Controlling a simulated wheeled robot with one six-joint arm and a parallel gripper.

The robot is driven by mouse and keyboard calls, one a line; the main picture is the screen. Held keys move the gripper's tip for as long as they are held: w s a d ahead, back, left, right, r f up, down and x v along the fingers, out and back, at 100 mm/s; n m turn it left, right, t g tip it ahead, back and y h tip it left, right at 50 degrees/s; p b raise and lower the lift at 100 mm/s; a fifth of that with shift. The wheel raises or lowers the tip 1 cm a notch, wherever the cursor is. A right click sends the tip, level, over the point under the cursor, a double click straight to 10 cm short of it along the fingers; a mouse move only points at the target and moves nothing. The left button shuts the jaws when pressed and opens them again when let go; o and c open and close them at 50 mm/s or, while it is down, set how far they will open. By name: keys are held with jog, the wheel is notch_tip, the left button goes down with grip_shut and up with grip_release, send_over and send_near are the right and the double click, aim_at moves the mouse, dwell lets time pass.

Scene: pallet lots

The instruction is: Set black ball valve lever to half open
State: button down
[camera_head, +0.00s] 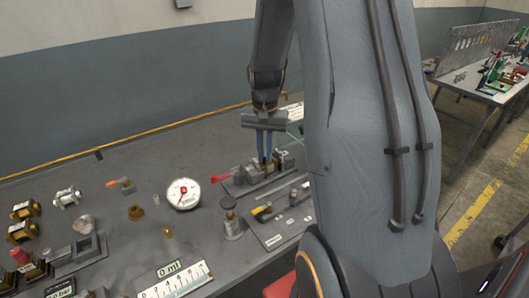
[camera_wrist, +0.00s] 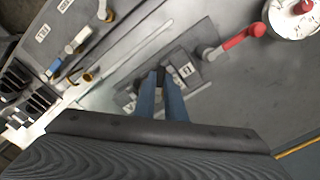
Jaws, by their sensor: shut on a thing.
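My gripper (camera_head: 264,158) reaches down onto a grey valve plate (camera_head: 236,188) at the back right of the bench. In the wrist view its two blue fingers (camera_wrist: 161,80) are shut on a small black part between the tips, which appears to be the black ball valve lever (camera_wrist: 160,74). The fingers and the arm hide most of the valve, so its lever angle cannot be told. Grey blocks (camera_wrist: 183,66) stand close beside the fingertips on the plate.
A red lever (camera_head: 221,177) sticks out left of the plate, near a round white gauge (camera_head: 176,198). Several brass fittings (camera_head: 25,210) stand at the left. Bare bench lies behind the gauge.

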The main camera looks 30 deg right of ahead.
aim_at(265, 159)
jog(key=c, duration=1.8)
grip_release()
jog(key=shift+r+b, duration=1)
jog(key=shift+r, duration=2.95)
jog(key=shift+s, duration=0.1)
